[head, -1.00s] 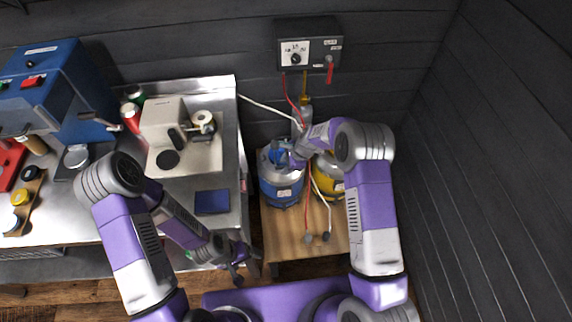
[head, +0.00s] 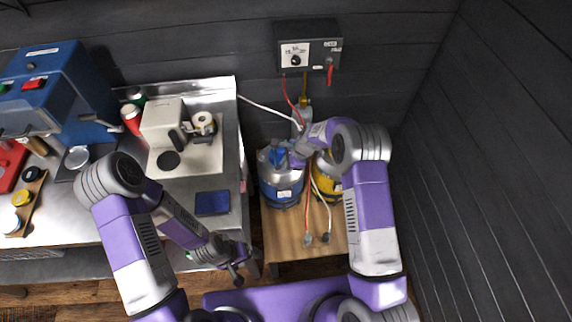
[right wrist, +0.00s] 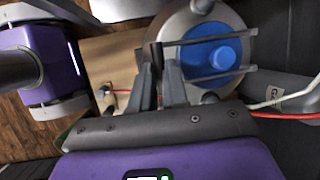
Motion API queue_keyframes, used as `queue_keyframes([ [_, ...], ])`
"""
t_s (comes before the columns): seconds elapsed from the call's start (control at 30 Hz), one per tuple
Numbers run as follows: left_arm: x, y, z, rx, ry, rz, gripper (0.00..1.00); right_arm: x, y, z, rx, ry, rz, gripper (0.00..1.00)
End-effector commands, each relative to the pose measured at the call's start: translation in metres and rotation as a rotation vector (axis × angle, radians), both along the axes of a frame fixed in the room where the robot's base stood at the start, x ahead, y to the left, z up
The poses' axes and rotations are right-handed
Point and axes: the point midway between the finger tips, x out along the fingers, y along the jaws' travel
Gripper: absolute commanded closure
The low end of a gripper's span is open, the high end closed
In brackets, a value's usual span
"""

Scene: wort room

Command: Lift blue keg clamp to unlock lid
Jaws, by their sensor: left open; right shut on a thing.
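The blue keg (head: 283,193) stands on a wooden surface, with a grey metal top. In the right wrist view its round blue lid (right wrist: 222,57) shows from above, with two grey bars of the clamp (right wrist: 205,77) running across it. My right gripper (right wrist: 163,85) is at the keg's edge, shut on the clamp's end; its fingertips partly hide the hold. In the head view my right gripper (head: 297,157) is at the keg top, partly hidden by its arm. My left gripper (head: 238,272) is open and empty, low beside the counter's front edge, away from the keg.
A yellow keg (head: 325,180) stands close to the right of the blue keg, partly behind my right arm. Red and white hoses (head: 309,205) hang over the wooden surface (head: 283,240). A control box (head: 309,46) is on the wall. A metal counter with equipment is at left.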

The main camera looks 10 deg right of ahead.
Motion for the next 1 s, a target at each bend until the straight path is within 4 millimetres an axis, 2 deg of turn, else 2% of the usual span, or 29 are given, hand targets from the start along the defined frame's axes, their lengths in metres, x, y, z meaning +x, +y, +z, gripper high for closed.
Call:
queue_keyframes([
  [0.17, 0.0, 0.0, 0.015, 0.0, 0.0, 0.0, 0.15, 0.006, 0.0, 0.015, -0.003, 0.083, 0.003, 1.0],
  [0.3, 0.0, 0.0, 0.02, 0.0, 0.0, 0.0, 0.15, 0.013, 0.0, 0.029, 0.0, 0.086, 0.0, 1.0],
  [0.7, 0.0, 0.0, 0.021, 0.0, 0.0, 0.0, 0.15, 0.042, 0.0, 0.06, -0.002, 0.077, -0.003, 1.0],
  [1.0, 0.0, 0.0, 0.02, 0.0, 0.0, 0.0, 0.15, 0.053, -0.001, 0.069, -0.002, 0.078, -0.004, 1.0],
])
